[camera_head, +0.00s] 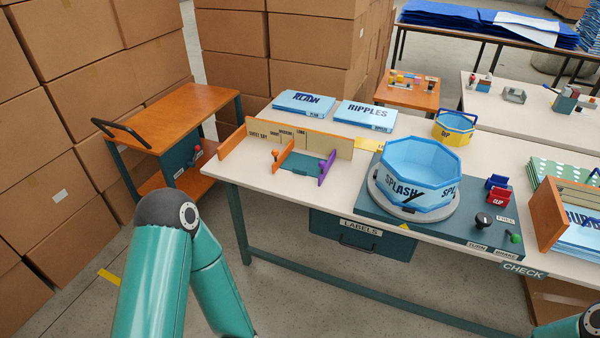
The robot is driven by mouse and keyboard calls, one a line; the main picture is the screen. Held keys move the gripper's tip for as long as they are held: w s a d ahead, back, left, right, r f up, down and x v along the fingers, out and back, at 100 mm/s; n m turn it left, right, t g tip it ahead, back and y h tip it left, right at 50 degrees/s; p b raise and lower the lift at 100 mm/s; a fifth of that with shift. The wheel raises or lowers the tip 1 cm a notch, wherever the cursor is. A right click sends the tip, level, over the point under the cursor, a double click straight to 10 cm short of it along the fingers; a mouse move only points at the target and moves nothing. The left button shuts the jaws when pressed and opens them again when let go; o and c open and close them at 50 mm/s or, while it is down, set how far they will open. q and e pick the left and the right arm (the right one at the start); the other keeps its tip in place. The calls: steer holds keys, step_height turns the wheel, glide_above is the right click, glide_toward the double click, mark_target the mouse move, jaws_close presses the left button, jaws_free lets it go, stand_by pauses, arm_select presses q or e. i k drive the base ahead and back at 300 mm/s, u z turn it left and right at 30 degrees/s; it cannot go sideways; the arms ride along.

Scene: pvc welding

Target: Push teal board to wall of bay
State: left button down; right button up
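The teal board (301,163) lies flat on the white table inside the bay, between a slanted orange strip on its left and a purple upright piece (326,168) on its right. The bay's cream back wall (318,139) stands behind it, with printed lettering along its left part. An orange end wall (232,143) closes the bay's left side. An orange knob (275,154) stands by the orange strip. Whether the board touches the back wall is too small to tell. My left arm shows at the lower left, but neither gripper is in the picture.
The blue SPLASH pool (418,170) stands on a dark platform right of the bay. Blue packs (303,103) lie behind it. A drawer (362,236) hangs under the table. An orange-topped cart (176,115) stands left. Bare table lies before the bay.

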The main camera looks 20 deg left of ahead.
mark_target(305, 164)
steer(key=z, duration=0.05)
steer(key=i, duration=1.05)
steer(key=u, duration=0.05)
